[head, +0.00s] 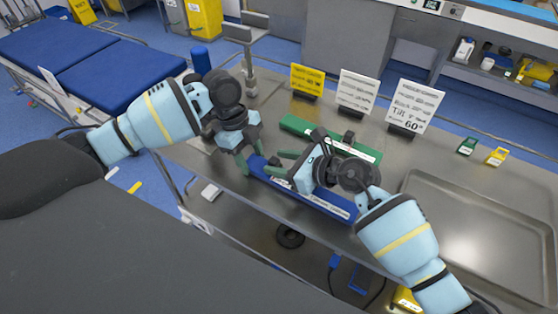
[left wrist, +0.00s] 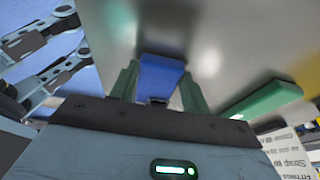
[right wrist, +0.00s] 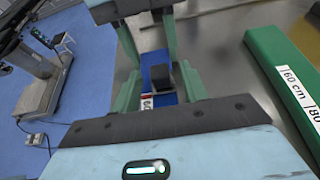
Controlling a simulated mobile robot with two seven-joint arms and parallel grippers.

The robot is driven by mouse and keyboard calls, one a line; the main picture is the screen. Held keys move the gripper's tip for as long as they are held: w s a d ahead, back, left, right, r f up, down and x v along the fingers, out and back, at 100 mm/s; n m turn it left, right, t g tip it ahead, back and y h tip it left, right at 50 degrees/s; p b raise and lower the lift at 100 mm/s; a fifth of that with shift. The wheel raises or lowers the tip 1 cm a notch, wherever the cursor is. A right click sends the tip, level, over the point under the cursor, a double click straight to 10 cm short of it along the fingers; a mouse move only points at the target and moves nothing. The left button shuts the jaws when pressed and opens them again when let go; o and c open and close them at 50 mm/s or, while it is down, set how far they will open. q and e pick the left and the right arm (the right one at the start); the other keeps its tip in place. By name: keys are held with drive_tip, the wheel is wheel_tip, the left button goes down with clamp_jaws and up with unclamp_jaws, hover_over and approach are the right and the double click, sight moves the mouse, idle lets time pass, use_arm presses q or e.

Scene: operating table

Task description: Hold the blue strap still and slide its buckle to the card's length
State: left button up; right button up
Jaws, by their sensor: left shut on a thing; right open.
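The blue strap (head: 312,201) lies along the front edge of the steel table, with a white printed label. My left gripper (head: 249,166) is shut on its left end; the blue end also shows between the fingers in the left wrist view (left wrist: 162,76). My right gripper (head: 279,164) is open over the strap, just right of the left one. In the right wrist view a black buckle (right wrist: 187,78) on the strap sits near the right finger, not visibly clamped. The right card (head: 413,106) reads "Tilt" and "60°"; the middle card (head: 357,91) is too small to read.
A green strap (head: 300,127) with a black buckle and a scale label lies just behind. A yellow card (head: 306,79) stands at the back. Small green (head: 467,146) and yellow (head: 497,156) clips lie right, behind an empty tray recess (head: 475,225). My grippers are close together.

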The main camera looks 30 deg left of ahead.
drive_tip(key=shift+a+f, duration=0.1)
drive_tip(key=shift+a, duration=0.2)
clamp_jaws()
drive_tip(key=shift+d, duration=0.1)
